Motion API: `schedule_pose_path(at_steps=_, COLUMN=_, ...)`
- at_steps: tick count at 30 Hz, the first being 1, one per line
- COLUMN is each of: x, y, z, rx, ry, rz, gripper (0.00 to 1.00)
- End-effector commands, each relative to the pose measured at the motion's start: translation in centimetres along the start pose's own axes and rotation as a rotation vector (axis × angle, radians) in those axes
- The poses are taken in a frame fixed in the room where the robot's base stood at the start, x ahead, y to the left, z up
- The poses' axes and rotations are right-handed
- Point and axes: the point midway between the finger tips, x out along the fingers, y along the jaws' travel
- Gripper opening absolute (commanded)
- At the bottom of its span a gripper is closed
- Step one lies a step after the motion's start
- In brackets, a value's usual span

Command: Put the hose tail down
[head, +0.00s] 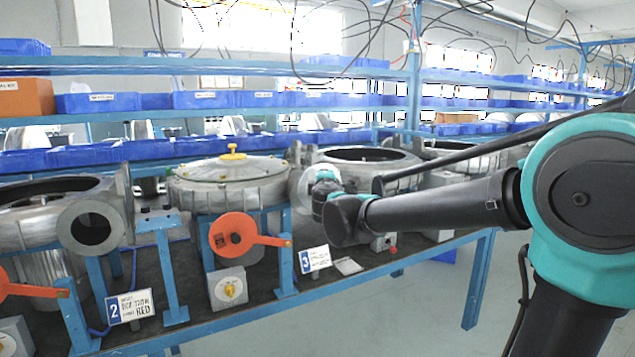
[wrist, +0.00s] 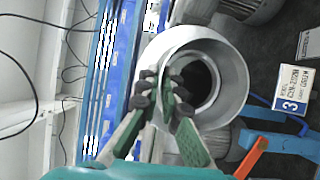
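I cannot make out a hose tail for certain in either view. A thin blue line (head: 96,330) curves beside the number 2 sign at the lower left; whether it is part of a hose I cannot tell. In the wrist view, my gripper (wrist: 160,88) has its two black-and-green fingers a little apart, with no held thing visible between them. A grey round metal port (wrist: 237,75) is directly behind the fingertips; contact is unclear. In the head view, my gripper's fingers are hidden behind my own arm, near the third blower (head: 360,156).
The blue-framed bench (head: 480,285) carries several grey blowers. The middle blower (head: 228,183) has a yellow-topped lid. An orange disc with a handle (head: 232,236) is in front of it. The number 3 sign (head: 314,259) stands near the bench edge. Floor at the right is clear.

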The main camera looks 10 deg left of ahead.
Motion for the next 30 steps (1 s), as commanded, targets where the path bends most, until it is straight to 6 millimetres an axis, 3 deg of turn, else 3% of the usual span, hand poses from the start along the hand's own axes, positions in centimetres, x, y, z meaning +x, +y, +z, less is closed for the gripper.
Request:
schedule_pose_path(at_steps=6, x=-3.5, y=2.0, z=1.9, rx=0.000, ry=-0.001, rz=0.000, gripper=0.00)
schedule_pose_path(at_steps=12, x=-5.6, y=3.3, z=3.0, rx=0.000, ry=-0.002, rz=0.000, gripper=0.00)
schedule_pose_path(at_steps=19, x=-6.6, y=3.9, z=3.6, rx=0.000, ry=-0.002, rz=0.000, gripper=0.00)
schedule_pose_path(at_steps=30, x=-6.6, y=3.9, z=3.6, rx=-0.003, ry=-0.006, rz=-0.008, gripper=0.00)
